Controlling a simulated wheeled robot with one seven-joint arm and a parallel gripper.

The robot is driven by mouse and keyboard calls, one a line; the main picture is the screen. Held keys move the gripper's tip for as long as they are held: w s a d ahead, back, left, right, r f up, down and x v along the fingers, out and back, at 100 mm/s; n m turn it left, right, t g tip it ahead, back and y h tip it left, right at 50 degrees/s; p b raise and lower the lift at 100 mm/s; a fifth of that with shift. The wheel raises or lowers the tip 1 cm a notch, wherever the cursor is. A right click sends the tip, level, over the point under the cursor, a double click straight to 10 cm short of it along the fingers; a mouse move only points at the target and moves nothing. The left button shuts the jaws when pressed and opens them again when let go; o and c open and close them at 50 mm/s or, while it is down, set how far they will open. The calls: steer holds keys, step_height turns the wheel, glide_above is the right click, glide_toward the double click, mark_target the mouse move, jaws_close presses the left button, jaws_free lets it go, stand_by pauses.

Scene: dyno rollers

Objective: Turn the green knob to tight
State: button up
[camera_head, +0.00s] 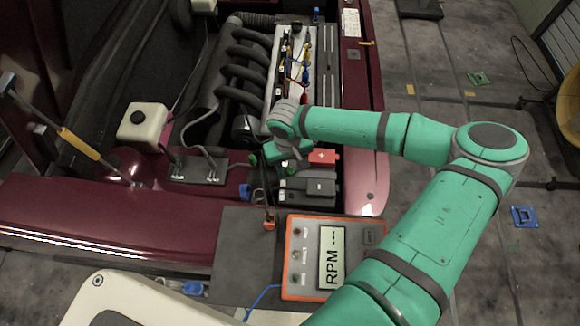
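My green arm reaches in from the lower right over the engine bay, and its grey wrist joint is above the battery area. My gripper (280,154) points down below the wrist, small and partly hidden; its fingertips cannot be made out. Green shows around it, and I cannot tell any green knob apart from my own green hand there. Whether the gripper touches or holds anything is not clear.
The battery (310,187) with a red terminal cover (323,156) sits just right of my gripper. An orange-framed RPM meter (300,262) lies in front. A white reservoir (143,126), a yellow-handled strut (78,143) and engine pipes (245,68) surround the bay.

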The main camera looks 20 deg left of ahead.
steer(key=shift+w+d+f, duration=0.1)
steer(key=shift+f, duration=0.2)
